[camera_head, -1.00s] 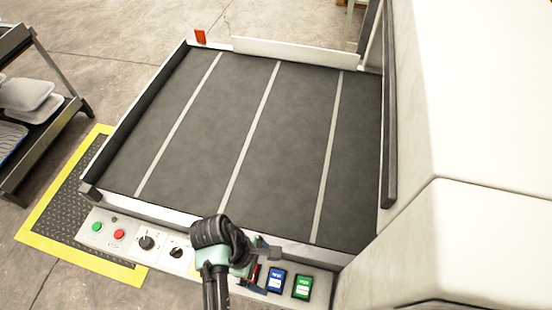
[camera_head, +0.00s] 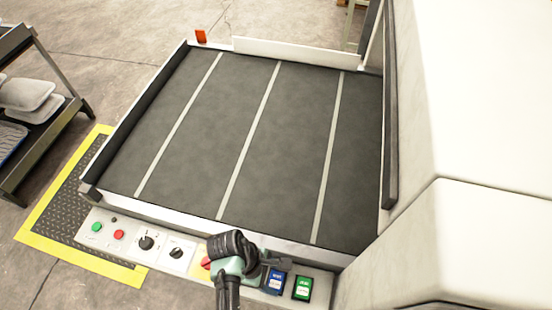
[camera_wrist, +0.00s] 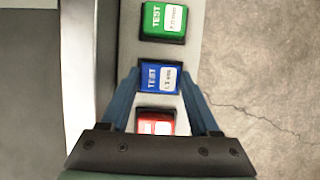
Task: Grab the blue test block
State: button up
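The blue test block (camera_head: 275,280) sits on the front control panel ledge, between a green block and my gripper in the head view. In the wrist view the blue block (camera_wrist: 160,77), with "TEST" lettering, lies just ahead of and between my fingertips. A red block (camera_wrist: 155,121) lies between the fingers, nearer the palm, partly hidden by the gripper body. I cannot tell whether the fingers touch anything.
A green test block (camera_wrist: 163,20) sits beyond the blue one. The panel (camera_head: 135,250) carries buttons and knobs to the left. A large white machine housing (camera_head: 480,130) stands at the right. The dark conveyor bed (camera_head: 200,130) behind the panel is clear.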

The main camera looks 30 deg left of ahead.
jog(key=c, duration=0.7)
jog(key=shift+r, duration=0.15)
